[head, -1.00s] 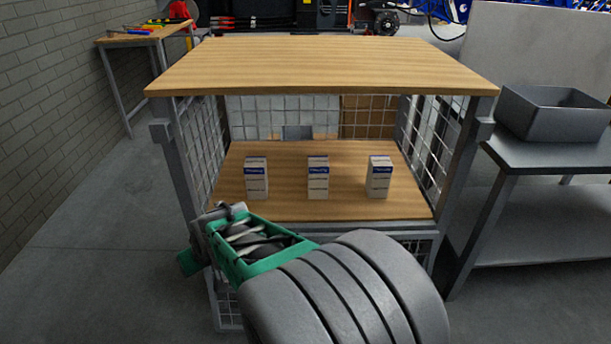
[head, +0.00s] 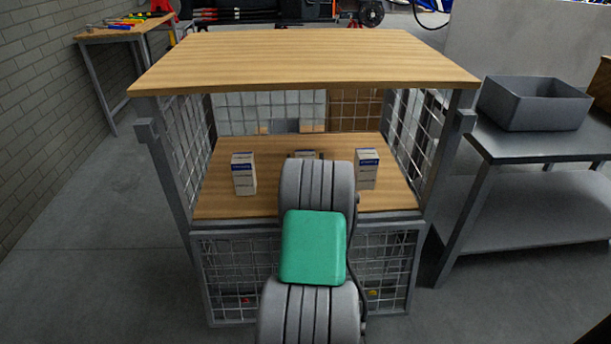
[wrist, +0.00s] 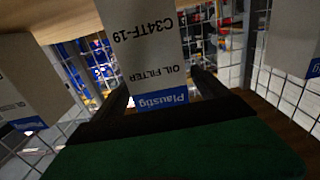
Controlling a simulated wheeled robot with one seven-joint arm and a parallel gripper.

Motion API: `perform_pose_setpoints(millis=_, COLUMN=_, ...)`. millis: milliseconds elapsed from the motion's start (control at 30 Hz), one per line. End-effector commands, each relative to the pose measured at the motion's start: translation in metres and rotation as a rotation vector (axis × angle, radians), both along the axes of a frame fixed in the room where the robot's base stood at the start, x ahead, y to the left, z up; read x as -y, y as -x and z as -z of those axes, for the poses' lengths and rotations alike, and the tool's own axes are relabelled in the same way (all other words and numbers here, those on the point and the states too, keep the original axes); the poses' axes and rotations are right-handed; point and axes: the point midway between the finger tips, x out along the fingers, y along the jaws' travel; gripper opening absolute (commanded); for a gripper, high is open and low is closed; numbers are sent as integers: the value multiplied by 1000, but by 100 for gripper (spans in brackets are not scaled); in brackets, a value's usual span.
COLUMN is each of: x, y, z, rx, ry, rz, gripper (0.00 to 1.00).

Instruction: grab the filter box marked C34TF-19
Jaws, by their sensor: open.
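The filter box marked C34TF-19 (wrist: 150,50) is white with a blue Plaustig label and reads upside down in the wrist view. It is in front of my gripper (wrist: 163,86), whose dark fingers are spread, one toward each side of the box. I cannot tell whether they touch it. In the head view only the top of the middle box (head: 305,154) shows behind my arm, and my gripper is hidden there. Two similar boxes stand apart, a left one (head: 244,175) and a right one (head: 367,169); their codes are unreadable.
The boxes stand on the lower wooden shelf (head: 225,207) of a caged rack, under a wooden top board (head: 310,60). Wire mesh closes the sides and back. A grey bin (head: 535,105) stands on a metal table at right.

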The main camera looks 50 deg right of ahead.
Motion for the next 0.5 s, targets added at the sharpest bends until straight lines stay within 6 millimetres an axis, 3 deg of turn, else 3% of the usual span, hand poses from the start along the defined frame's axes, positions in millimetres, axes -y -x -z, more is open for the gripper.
perform_pose_setpoints(millis=267, x=4, y=-4, z=-1, rx=-1, ry=-1, rz=0, gripper=84)
perform_pose_setpoints(millis=500, x=4, y=-4, z=-1, rx=-1, ry=-1, rz=0, gripper=64)
